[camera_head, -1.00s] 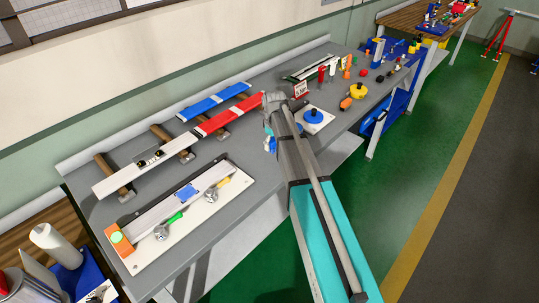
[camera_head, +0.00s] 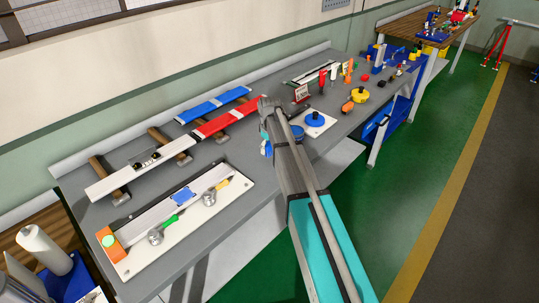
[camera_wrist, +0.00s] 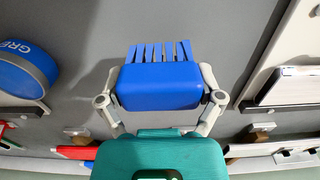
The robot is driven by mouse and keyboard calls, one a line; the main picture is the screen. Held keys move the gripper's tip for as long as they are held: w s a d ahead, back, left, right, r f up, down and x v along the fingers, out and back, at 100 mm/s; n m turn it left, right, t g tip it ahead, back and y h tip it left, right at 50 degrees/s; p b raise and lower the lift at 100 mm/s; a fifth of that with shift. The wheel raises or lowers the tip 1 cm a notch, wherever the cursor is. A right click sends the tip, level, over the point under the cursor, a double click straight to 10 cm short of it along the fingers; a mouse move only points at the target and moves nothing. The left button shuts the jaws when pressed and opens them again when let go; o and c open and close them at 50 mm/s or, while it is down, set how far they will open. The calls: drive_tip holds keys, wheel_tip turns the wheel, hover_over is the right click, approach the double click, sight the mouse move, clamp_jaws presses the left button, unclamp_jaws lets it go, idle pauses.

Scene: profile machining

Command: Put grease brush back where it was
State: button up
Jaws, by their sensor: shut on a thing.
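The grease brush (camera_wrist: 160,87) is a blue block with blue bristles pointing to the top of the wrist view. My gripper (camera_wrist: 161,98) is shut on it, with a finger at each side. In the head view my gripper (camera_head: 267,143) is over the grey workbench, mostly hidden by my arm, with a bit of blue showing. A round blue tin with the letters "GRE" (camera_wrist: 22,76) is at the left of the wrist view, apart from the brush. A blue round thing (camera_head: 297,131), probably this tin, shows just right of my arm in the head view.
A white plate with a blue knob (camera_head: 325,123) lies right of my arm. Red (camera_head: 228,118), blue and white profiles lie on supports along the back. A white board (camera_head: 132,266) with tools is at the front left. Bare grey bench (camera_head: 232,148) lies left of my gripper.

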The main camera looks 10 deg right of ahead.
sight(269, 159)
drive_tip(key=shift+w+f+b, duration=0.55)
drive_tip(key=shift+f+b, duration=0.2)
drive_tip(key=shift+b, duration=0.05)
drive_tip(key=shift+s+f+b, duration=0.15)
drive_tip(key=shift+f+b, duration=1.1)
drive_tip(key=shift+f, duration=0.05)
drive_tip(key=shift+f, duration=0.15)
drive_tip(key=o, duration=0.7)
drive_tip(key=shift+o, duration=0.2)
drive_tip(key=shift+r, duration=0.2)
wheel_tip(269, 159, up, 12)
drive_tip(key=p, duration=1.2)
